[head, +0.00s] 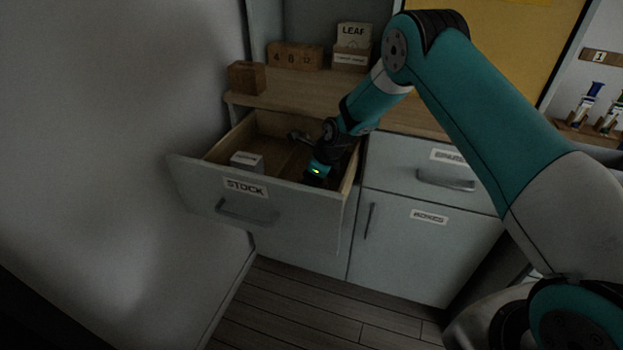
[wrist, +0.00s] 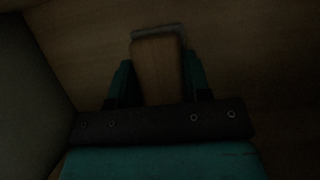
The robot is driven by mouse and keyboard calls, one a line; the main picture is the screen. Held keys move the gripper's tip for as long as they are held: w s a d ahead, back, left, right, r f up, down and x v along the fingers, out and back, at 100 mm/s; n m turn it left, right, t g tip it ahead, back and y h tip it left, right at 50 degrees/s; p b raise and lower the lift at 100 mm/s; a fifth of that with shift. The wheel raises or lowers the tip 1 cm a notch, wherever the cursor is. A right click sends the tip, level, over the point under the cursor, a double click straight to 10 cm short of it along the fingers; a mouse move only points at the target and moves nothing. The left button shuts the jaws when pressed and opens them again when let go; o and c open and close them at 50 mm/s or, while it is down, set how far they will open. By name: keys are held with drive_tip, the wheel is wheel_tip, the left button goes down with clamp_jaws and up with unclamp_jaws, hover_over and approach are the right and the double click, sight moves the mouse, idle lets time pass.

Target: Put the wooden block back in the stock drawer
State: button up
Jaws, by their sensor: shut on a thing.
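The stock drawer (head: 272,205) is pulled open under the wooden counter, with a STOCK label on its grey front. My gripper (head: 318,172) reaches down inside the drawer at its right side. In the wrist view my gripper (wrist: 158,85) is shut on the wooden block (wrist: 157,68), with one finger on each side of it. The wood of the drawer floor lies behind the block in the wrist view. I cannot tell whether the block touches the floor. In the head view the block is hidden by my gripper and the drawer front.
A small white-topped box (head: 246,161) sits in the drawer at the front left. A brown wooden cube (head: 246,77), a number block (head: 295,55) and a LEAF card box (head: 352,48) stand on the counter (head: 310,93). A closed drawer (head: 446,165) is to the right.

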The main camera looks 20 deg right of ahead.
drive_tip(key=shift+f, duration=0.2)
drive_tip(key=o, duration=0.9)
drive_tip(key=shift+f, duration=0.1)
drive_tip(key=v, duration=1.2)
drive_tip(key=s+a+r+n, duration=0.5)
drive_tip(key=s+r+n, duration=0.3)
drive_tip(key=r+n, duration=0.15)
drive_tip(key=s+a+r+n+g, duration=0.1)
drive_tip(key=s+r+n, duration=0.2)
drive_tip(key=s+n, duration=0.4)
drive_tip(key=s+a+r+n+g, duration=0.1)
drive_tip(key=s+r+n, duration=0.3)
drive_tip(key=s+n, duration=0.4)
drive_tip(key=s+a+r+n, duration=0.1)
drive_tip(key=s+r+n, duration=0.2)
drive_tip(key=s+n, duration=0.5)
drive_tip(key=s, duration=0.5)
drive_tip(key=shift+s+r+g, duration=0.25)
drive_tip(key=shift+r+g, duration=0.1)
drive_tip(key=shift+g, duration=0.05)
